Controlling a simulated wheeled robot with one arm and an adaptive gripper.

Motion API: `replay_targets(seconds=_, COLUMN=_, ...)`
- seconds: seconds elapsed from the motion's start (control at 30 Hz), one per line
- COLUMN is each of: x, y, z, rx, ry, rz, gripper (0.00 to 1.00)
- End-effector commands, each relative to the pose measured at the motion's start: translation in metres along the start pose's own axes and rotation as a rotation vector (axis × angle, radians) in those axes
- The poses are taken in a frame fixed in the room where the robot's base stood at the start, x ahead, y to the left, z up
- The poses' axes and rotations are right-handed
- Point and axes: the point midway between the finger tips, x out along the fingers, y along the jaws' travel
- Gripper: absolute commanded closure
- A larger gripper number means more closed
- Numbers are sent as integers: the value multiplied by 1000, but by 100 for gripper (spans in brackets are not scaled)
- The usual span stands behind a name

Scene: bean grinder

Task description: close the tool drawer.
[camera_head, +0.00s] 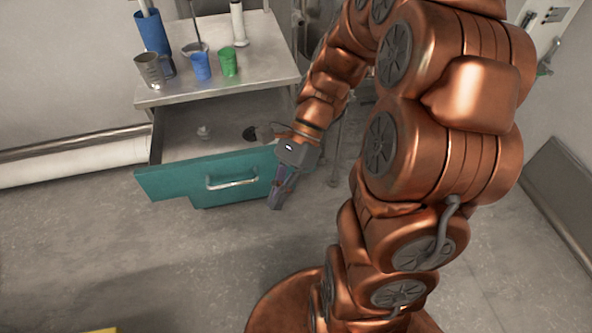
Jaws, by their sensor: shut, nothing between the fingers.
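The tool drawer (180,183) has a teal front and a silver bar handle (232,182). It is pulled out from under a grey metal cabinet top, with its inside visible. A small pale object (203,132) and a dark round object (249,134) lie inside it. My gripper (276,203) is shut and empty, pointing down at the right end of the drawer front. It overlaps that end in the picture; I cannot tell whether it touches. The right edge of the drawer front is partly hidden behind my gripper.
On the cabinet top (262,70) stand a metal cup (150,71), a blue cup (201,66), a green cup (228,62) and a tall blue container (153,32). A white pipe (70,163) runs along the left wall. The floor (150,255) before the drawer is clear.

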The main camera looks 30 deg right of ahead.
Motion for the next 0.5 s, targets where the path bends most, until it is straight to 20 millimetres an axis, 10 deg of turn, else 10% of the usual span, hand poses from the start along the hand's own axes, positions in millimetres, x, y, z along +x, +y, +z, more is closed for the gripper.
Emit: replay_targets(seconds=0.5, x=-16, y=-65, z=-104, rx=735, ry=-521, rz=-105, gripper=100)
